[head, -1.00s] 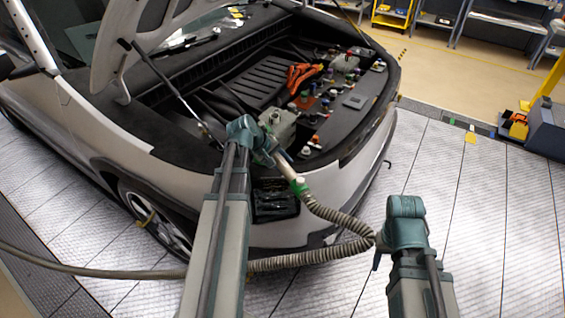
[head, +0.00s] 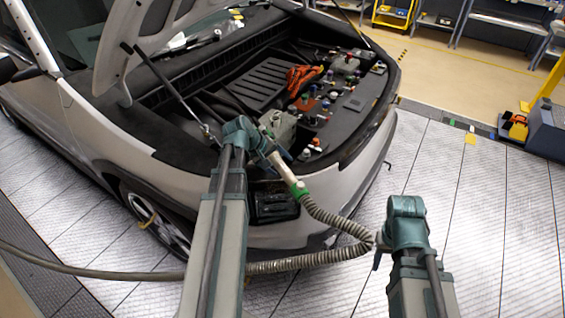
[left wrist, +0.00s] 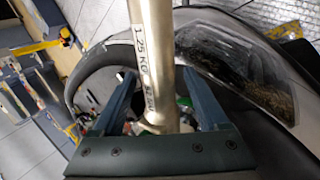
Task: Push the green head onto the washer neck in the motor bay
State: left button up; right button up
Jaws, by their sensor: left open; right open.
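A pale metal tube (head: 284,172) with a green collar (head: 300,190) at its hose end hangs at the car's front edge. In the left wrist view the tube (left wrist: 152,60), marked with a weight label, runs between the fingers of my left gripper (left wrist: 160,95). That gripper, also in the head view (head: 266,152), is open, with gaps beside the tube. A small green patch shows behind the tube in the wrist view; I cannot tell what it is. I cannot tell the washer neck from the other caps in the motor bay (head: 240,90). My right gripper (head: 377,258) is open, outside the car.
A ribbed hose (head: 320,262) runs from the collar down past the bumper and left across the floor. An orange cable (head: 302,76) and several coloured caps sit in the bay. The raised hood (head: 150,35) and its prop (head: 165,82) are at left.

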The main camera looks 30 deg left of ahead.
pick_arm(q)
jog(key=p+v, duration=0.8)
jog(key=v, duration=0.3)
jog(key=shift+r, duration=0.2)
pick_arm(e)
notch_tip(320, 180, up, 9)
jog(key=shift+r, duration=0.2)
